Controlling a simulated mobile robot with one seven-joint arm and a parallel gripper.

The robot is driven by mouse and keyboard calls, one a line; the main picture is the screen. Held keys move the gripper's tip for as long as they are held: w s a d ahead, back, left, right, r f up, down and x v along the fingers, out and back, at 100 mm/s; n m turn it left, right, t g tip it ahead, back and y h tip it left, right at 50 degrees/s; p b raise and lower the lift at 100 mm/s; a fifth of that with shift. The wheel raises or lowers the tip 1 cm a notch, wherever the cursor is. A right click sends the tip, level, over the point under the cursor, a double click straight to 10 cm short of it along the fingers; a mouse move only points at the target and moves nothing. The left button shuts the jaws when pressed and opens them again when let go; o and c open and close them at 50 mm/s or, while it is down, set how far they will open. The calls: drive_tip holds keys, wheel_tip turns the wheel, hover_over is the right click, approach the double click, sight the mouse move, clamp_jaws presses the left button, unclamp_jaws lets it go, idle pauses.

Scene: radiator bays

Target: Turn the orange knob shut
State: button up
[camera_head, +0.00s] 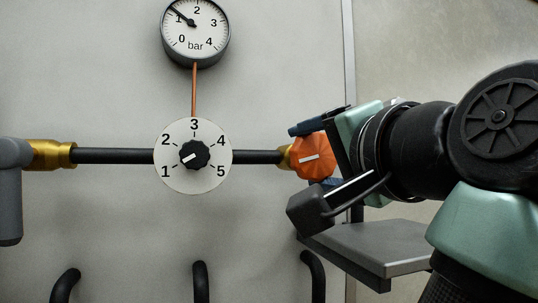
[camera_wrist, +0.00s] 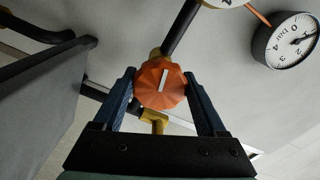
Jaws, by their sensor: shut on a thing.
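The orange knob (camera_head: 313,157) sits at the right end of the dark horizontal pipe. It is faceted, with a white pointer line that lies nearly level in the head view. In the wrist view the orange knob (camera_wrist: 161,84) is between the two blue fingers of my gripper (camera_wrist: 160,92). My gripper (camera_head: 312,150) comes from the right in the head view and is shut on the knob, one finger above it.
A white dial with a black knob (camera_head: 195,155), marked 1 to 5, sits left along the pipe (camera_head: 112,156). Its pointer is near 1. A pressure gauge (camera_head: 196,30) above reads about 1 bar. A grey shelf (camera_head: 372,245) juts out below my gripper.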

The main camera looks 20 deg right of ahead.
drive_tip(key=shift+r+m, duration=0.15)
drive_tip(key=shift+m, duration=1.15)
drive_tip(key=o, duration=1.3)
